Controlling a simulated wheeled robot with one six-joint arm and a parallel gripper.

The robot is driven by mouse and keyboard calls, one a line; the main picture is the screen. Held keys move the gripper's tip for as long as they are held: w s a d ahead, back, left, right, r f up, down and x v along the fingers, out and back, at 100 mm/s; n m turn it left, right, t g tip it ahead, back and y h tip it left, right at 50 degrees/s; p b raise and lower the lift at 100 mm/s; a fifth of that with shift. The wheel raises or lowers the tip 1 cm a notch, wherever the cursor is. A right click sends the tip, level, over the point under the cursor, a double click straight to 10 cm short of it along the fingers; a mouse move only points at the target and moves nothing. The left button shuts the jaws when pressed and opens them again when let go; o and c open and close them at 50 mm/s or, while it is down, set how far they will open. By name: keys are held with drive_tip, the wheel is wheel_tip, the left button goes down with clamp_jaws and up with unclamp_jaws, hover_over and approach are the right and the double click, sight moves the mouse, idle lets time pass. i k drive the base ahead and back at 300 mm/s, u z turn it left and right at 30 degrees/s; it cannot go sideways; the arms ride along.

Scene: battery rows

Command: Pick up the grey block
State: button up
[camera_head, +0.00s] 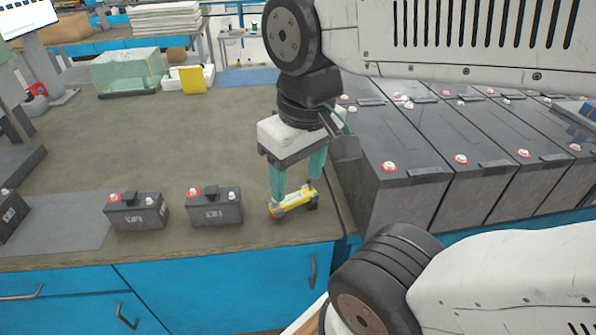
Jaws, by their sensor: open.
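Two small dark grey battery-like blocks stand on the brown worktop near its front edge, one block (213,207) left of my gripper and another block (137,212) further left. Several large grey battery blocks (395,205) stand in a row at the right. I cannot tell which of these the task's grey block is. My gripper (297,184), with teal fingers, is open and points down over the worktop. A yellow object (293,200) with dark ends is at its fingertips; I cannot tell whether they touch it. My arm hides part of the large blocks.
The worktop (180,150) is clear behind the small blocks. A grey mat (60,225) lies at the left, with another dark block (12,215) at the picture's edge. A clear greenish box (125,72) and a yellow card (193,80) stand at the back. Blue drawers (220,290) are below the front edge.

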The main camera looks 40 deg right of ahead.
sight(132, 210)
drive_tip(key=u, duration=0.5)
drive_tip(key=k, duration=0.6)
drive_tip(key=u, duration=0.75)
drive_tip(key=i, duration=1.05)
drive_tip(key=z, duration=0.65)
